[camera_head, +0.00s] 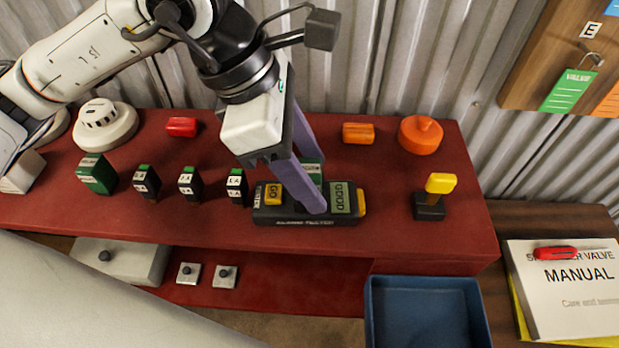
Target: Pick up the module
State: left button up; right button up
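A module with a green top and a pale label (312,169) stands at the black tester (290,220), partly hidden by a finger. My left gripper (318,185) reaches down over it, one purple finger in front and the other behind. The fingers are spread; I cannot tell whether either touches the module. The tester has a yellow block marked GO at its left and a green panel reading GOOD at its right. Several similar dark modules with green tops stand in a row to the left, one of them at the near end (237,187). My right gripper is not in view.
The red bench (400,240) also holds a white detector (103,125), a red block (181,127), orange parts (420,134) and a yellow-topped black piece (433,198). A blue bin (425,285) sits in front, beside a manual (565,290). Corrugated metal rises behind.

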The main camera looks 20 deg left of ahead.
aim_at(310, 168)
pick_arm(q)
jog(key=c, duration=1.1)
jog(key=shift+o, duration=0.2)
notch_tip(310, 168, up, 10)
jog(key=shift+f, duration=0.15)
jog(key=shift+r+p, duration=1.2)
jog(key=shift+r, duration=1.25)
